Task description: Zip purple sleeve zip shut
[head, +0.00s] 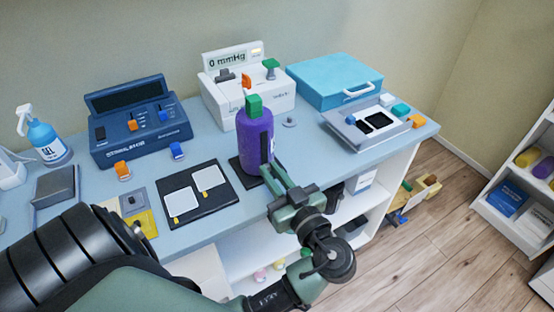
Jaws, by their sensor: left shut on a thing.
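The purple sleeve (252,143) stands upright on a dark base (238,172) near the front edge of the table, with a green block on its top. A dark strip runs down its right side. My left gripper (271,172) reaches up from the front and is shut at the lower front of the sleeve, at the foot of that strip. The zip pull is hidden by the fingers, so the exact thing in the jaws is hard to make out. My right gripper is out of view.
A white pressure device (222,110) stands close behind the sleeve, and a blue device (112,142) stands at left. A black board with two pale pads (183,203) lies left of the sleeve. A tray (345,129) and teal case (325,82) are at right.

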